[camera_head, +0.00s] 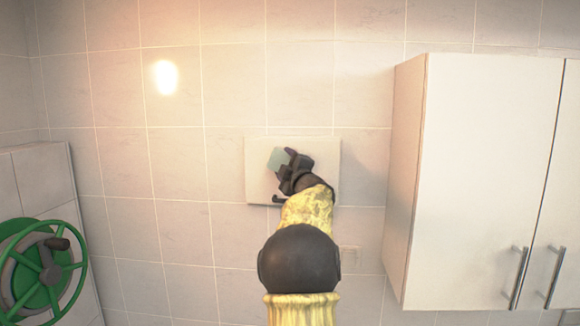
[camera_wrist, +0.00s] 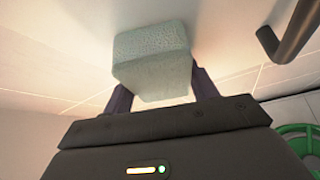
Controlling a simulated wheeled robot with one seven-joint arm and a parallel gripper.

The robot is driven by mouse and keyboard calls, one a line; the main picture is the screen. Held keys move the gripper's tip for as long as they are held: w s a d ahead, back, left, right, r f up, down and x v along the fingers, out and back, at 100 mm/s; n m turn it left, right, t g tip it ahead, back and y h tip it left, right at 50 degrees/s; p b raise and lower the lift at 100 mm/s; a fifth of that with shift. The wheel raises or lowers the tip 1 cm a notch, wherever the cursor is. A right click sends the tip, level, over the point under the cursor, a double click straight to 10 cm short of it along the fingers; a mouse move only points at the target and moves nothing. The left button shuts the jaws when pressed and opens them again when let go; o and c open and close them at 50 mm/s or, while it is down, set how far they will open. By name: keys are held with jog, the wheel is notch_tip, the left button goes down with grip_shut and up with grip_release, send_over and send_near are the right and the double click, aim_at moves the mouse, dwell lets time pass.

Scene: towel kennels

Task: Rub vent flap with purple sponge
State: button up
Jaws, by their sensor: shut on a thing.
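A pale cream square panel, which looks like the vent flap (camera_head: 325,155), sits on the tiled wall in the head view. A dark hooked handle (camera_head: 278,199) is at its lower edge; the handle also shows at upper right in the wrist view (camera_wrist: 292,28). My gripper (camera_head: 289,168) is in front of the flap's left middle. It is shut on a pale blue-green, porous block, the sponge (camera_head: 278,159), which does not look purple. In the wrist view the sponge (camera_wrist: 152,55) sits between both fingers, its far end at or close to the flap; contact is unclear.
A white wall cabinet (camera_head: 480,180) with two bar handles juts out on the right. A green handwheel (camera_head: 40,268) is at lower left. The tiled wall between the wheel and the flap is bare.

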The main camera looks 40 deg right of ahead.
jog(key=shift+w+a, duration=0.7)
jog(key=shift+w, duration=0.1)
jog(key=shift+w+a+b, duration=0.5)
jog(key=shift+w+a, duration=0.6)
jog(key=shift+w, duration=0.2)
jog(key=shift+w+a, duration=1)
jog(key=shift+w, duration=0.25)
jog(key=shift+s+a+f+b, duration=0.25)
jog(key=shift+a+b, duration=0.1)
jog(key=shift+b, duration=0.45)
jog(key=shift+s+a+r+b, duration=0.2)
jog(key=shift+s+a+b, duration=1.45)
jog(key=shift+a, duration=0.25)
